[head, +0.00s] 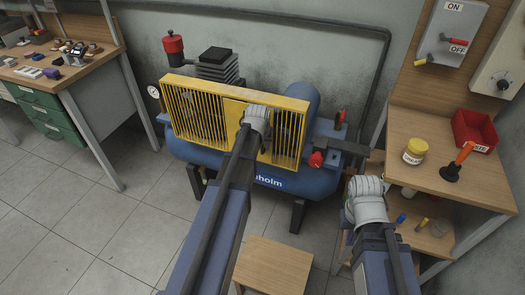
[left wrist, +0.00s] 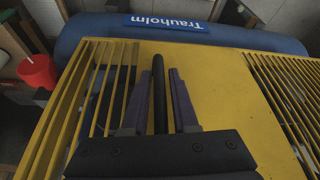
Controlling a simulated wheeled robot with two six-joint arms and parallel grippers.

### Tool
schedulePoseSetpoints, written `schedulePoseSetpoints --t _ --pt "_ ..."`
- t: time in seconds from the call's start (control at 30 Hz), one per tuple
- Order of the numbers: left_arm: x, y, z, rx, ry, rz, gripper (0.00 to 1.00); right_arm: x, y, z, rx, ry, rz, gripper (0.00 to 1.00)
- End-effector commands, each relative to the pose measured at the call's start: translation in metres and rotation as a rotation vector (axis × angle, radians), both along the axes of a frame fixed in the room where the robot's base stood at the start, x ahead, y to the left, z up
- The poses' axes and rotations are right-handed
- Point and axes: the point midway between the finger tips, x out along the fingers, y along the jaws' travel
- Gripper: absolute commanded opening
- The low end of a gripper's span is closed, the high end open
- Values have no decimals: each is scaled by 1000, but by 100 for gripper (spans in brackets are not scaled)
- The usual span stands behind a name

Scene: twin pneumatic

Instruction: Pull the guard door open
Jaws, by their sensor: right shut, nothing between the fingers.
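The yellow guard door (head: 233,109), with slatted grilles either side of a plain panel, covers the front of the blue compressor (head: 285,178). It looks closed in the head view. My left gripper (head: 257,118) is at the guard's middle, its fingertips hidden in the head view. In the left wrist view, a dark upright handle bar (left wrist: 159,95) stands between its two fingers (left wrist: 162,90), with small gaps beside it. The yellow panel (left wrist: 225,80) shows behind. My right gripper (head: 366,185) is shut and empty, right of the compressor and apart from the guard.
A wooden stool (head: 273,266) stands in front of the compressor. At right, a wooden bench (head: 440,155) carries a yellow jar (head: 415,151), a red bin (head: 475,130) and an orange-handled tool (head: 459,160). A workbench (head: 70,75) stands at left. The floor at left is clear.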

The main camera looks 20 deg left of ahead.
Motion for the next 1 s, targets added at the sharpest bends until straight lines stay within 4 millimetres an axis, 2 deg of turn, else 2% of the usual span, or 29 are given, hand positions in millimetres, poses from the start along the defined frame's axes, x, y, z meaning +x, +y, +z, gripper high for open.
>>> schedulePoseSetpoints --t 0.23,0.5,1.0 --pt "0 0 0 0 0 0 27 0 0 0 0 0 0 0" --pt "0 0 0 0 0 0 0 0 0 0 0 0 0 0" --pt "0 0 0 0 0 0 0 0 0 0 0 0 0 0"
